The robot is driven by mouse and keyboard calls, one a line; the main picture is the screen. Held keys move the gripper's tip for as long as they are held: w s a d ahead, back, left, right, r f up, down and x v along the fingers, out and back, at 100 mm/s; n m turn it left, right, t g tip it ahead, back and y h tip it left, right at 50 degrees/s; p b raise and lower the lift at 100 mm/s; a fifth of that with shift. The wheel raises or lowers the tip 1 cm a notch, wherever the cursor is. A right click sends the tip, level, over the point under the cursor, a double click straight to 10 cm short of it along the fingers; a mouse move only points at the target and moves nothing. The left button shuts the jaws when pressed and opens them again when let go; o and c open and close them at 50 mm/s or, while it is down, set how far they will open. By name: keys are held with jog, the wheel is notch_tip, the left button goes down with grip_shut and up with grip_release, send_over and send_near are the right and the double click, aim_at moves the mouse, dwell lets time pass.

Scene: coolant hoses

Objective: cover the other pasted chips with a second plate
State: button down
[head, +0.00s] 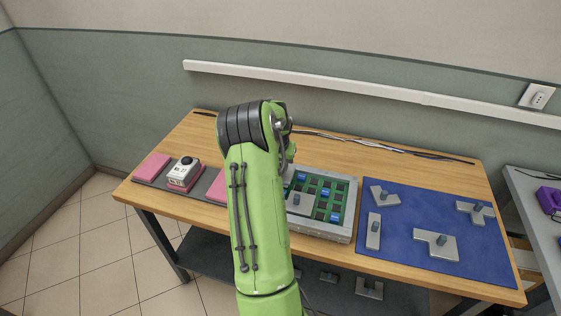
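A grey tray (349,236) holds a green circuit board (322,182) with several dark chips and a few blue-topped chips. One grey plate (298,208) with a knob lies on the board's near left part. Several more grey knobbed plates lie on the blue mat (405,215): an angled plate (390,201), a straight plate (373,236), a T-shaped plate (443,250) and one at the far right (480,219). My green arm stands in front of the board's left side. My gripper is hidden behind the arm, so its fingers do not show.
At the left, a dark mat (205,180) carries pink pads (152,167) and a white device (180,176). Cables lie along the back of the wooden table (345,152). Loose parts (369,288) sit on the shelf below. A grey table with a purple item (550,199) stands right.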

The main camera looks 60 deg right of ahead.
jog(key=shift+f, duration=0.1)
dwell(0.6)
jog(key=shift+f+b, duration=0.3)
jog(key=shift+f, duration=0.05)
jog(key=shift+f+b, duration=0.5)
jog(key=shift+f, duration=0.2)
jog(key=c, duration=1.3)
grip_release()
jog(key=shift+r+p, duration=1.85)
jog(key=shift+r, duration=0.8)
